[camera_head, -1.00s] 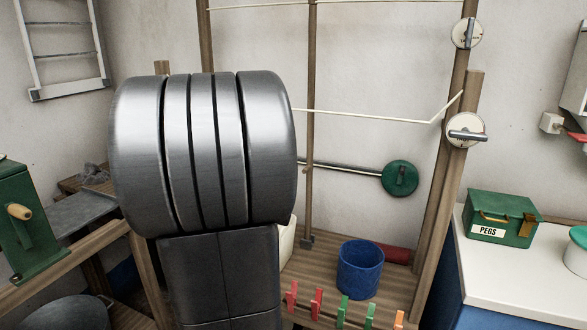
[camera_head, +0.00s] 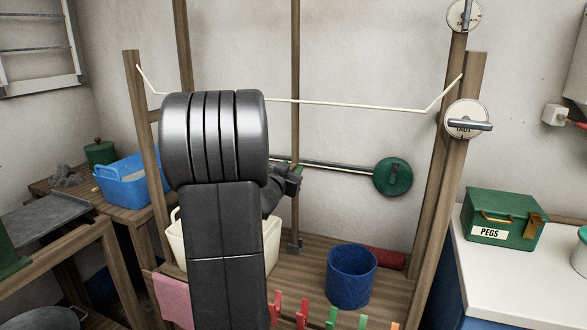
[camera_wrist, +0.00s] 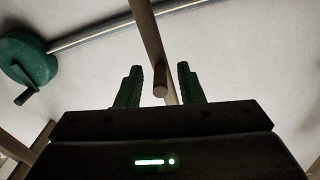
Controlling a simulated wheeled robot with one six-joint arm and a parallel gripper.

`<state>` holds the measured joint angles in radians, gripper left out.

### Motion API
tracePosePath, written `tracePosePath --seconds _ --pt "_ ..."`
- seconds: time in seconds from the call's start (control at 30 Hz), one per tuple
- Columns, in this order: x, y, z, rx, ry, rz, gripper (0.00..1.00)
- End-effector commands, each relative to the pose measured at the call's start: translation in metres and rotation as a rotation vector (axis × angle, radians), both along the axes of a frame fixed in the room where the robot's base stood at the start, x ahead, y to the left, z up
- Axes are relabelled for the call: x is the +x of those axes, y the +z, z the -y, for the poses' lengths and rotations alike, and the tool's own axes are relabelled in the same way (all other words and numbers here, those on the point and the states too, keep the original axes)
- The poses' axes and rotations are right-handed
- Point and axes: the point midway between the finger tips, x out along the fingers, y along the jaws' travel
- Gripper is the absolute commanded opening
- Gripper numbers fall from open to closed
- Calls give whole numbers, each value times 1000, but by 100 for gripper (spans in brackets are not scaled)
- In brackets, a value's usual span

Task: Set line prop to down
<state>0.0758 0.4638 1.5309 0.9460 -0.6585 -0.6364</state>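The line prop looks to be the slim upright wooden pole (camera_head: 295,55), which stands on a dark metal foot (camera_head: 295,247) behind the sagging clothes line (camera_head: 340,106). My gripper (camera_head: 292,178) is at the pole, about halfway down, partly hidden by my own arm. In the wrist view the pole (camera_wrist: 146,25) runs down between the two fingers of my gripper (camera_wrist: 157,72). A short round wooden peg end (camera_wrist: 160,91) shows between the fingers. The fingers are open, with gaps visible on both sides; no contact shows.
A metal rod with a green disc (camera_head: 392,177) crosses behind the pole. A blue bucket (camera_head: 351,278), white basin (camera_head: 177,238) and pegs (camera_head: 302,320) are below. A dial with a lever (camera_head: 466,121) is on the right post. The green PEGS box (camera_head: 503,218) stands right.

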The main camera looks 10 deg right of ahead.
Motion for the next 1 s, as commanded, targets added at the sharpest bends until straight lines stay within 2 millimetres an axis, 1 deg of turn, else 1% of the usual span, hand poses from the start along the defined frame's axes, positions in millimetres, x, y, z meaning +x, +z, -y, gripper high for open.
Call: tracePosePath --seconds 0.03,0.2,0.53,0.57,0.7,0.73,0.9,1.0 --pt "7 -1 5 1 -1 -1 34" --pt "19 -1 13 1 0 0 34" --pt "23 0 15 1 1 0 34" --pt "23 0 15 1 1 0 32" --pt "23 0 15 1 1 0 5" --pt "23 0 15 1 1 0 0" --pt "22 0 15 3 1 1 0" --pt "18 -3 21 19 -1 13 0"
